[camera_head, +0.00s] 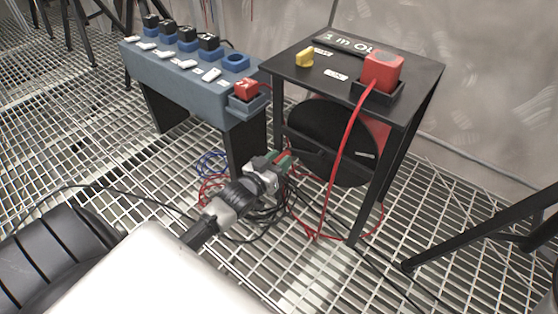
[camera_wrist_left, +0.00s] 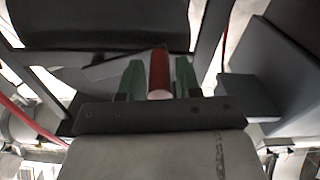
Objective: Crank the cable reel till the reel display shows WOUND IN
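The cable reel is a black stand (camera_head: 412,98) with a dark round drum (camera_head: 325,125) under its top. The display (camera_head: 345,43) on top seems to read "2 m OU", its end hidden behind a red plug block. The red crank handle (camera_wrist_left: 159,75) stands between the green fingers of my left gripper (camera_head: 284,161) in the left wrist view. That gripper (camera_wrist_left: 160,80) is low at the drum's left front. Whether its fingers press on the handle is unclear. A dark crank arm (camera_head: 300,148) crosses the drum. My right gripper is not in view.
A blue-grey bench (camera_head: 180,75) with several plugs and a red plug (camera_head: 246,90) stands left. The red block (camera_head: 383,70) and a yellow knob (camera_head: 305,57) sit on the reel stand. A red cable (camera_head: 347,150) hangs in front; loose cables lie on the grating.

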